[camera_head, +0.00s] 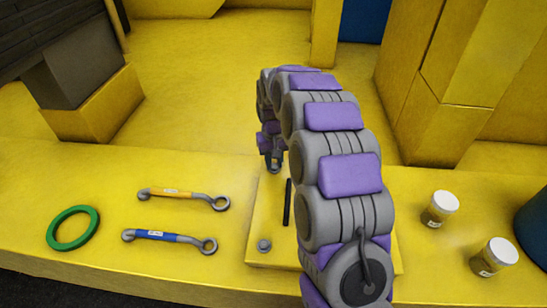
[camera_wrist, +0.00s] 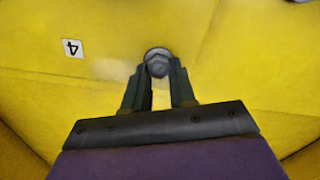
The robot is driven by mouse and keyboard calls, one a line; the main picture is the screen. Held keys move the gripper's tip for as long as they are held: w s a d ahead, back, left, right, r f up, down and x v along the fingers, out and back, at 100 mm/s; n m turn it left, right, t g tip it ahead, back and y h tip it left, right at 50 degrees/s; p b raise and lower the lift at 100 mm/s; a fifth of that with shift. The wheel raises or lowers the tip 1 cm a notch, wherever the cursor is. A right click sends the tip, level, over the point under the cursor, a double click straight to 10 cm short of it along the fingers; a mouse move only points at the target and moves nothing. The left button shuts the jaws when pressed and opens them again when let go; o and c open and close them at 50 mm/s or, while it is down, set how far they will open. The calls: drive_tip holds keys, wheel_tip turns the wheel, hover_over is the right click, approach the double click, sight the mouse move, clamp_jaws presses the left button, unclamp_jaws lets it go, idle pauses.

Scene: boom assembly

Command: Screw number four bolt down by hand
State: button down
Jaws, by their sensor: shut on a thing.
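The number four bolt (camera_wrist: 158,67) shows its grey hex head in the wrist view, sitting against the yellow surface. A white label with a 4 (camera_wrist: 73,48) is to its left, turned in the picture. My gripper (camera_wrist: 158,76) is shut on the bolt head, one finger on each side. In the head view my gripper (camera_head: 273,163) points down at the far left edge of the yellow plate, and the bolt cannot be made out there. How far the bolt is in is hidden.
Another bolt (camera_head: 264,245) stands at the plate's near left corner, by a dark slot (camera_head: 287,202). Left lie an orange wrench (camera_head: 178,194), a blue wrench (camera_head: 165,237) and a green ring (camera_head: 73,228). Two white-lidded jars (camera_head: 440,208) (camera_head: 494,257) stand right.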

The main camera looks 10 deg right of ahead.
sight(274, 165)
drive_tip(key=m+p, duration=0.3)
drive_tip(key=m, duration=0.1)
drive_tip(key=shift+d+r+m, duration=0.1)
drive_tip(key=shift+r+m, duration=0.05)
drive_tip(key=shift+m, duration=0.15)
drive_tip(key=shift+m+p, duration=1.7)
drive_tip(key=shift+m, duration=0.8)
drive_tip(key=c, duration=0.9)
unclamp_jaws()
wheel_tip(274, 165, up, 17)
drive_tip(key=shift+p, duration=1)
drive_tip(key=shift+s, duration=0.1)
